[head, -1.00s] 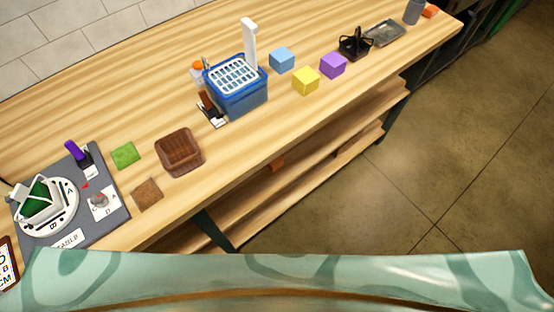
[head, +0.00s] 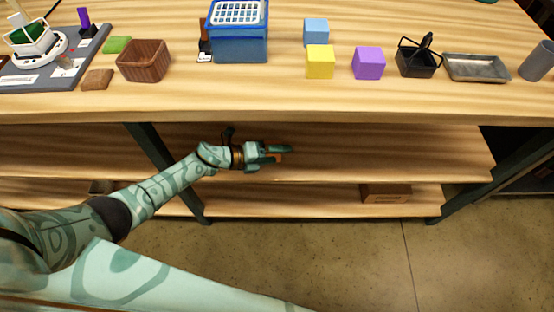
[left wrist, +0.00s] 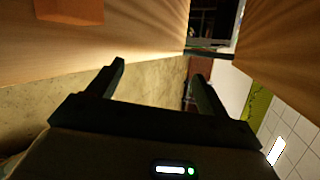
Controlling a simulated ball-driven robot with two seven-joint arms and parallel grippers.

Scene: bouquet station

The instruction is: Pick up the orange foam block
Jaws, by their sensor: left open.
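The orange foam block (left wrist: 70,10) shows in the upper left corner of the left wrist view, cut by the top edge, on a wooden shelf surface. In the head view only a small orange part (head: 278,158) shows at my left gripper (head: 277,151), which hides most of it. My left gripper reaches to the upper shelf below the worktop. In the left wrist view its two dark fingers (left wrist: 158,72) are apart with nothing between them. The block lies outside the fingers, beyond the left one. My right gripper is not in view.
The worktop (head: 270,100) overhangs the shelf (head: 400,155). A cardboard box (head: 385,193) stands on the lower shelf. Dark legs (head: 165,165) flank the shelf opening. Above are a blue basket (head: 240,45), yellow (head: 320,62) and purple cubes (head: 368,63), and a wooden bowl (head: 144,62).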

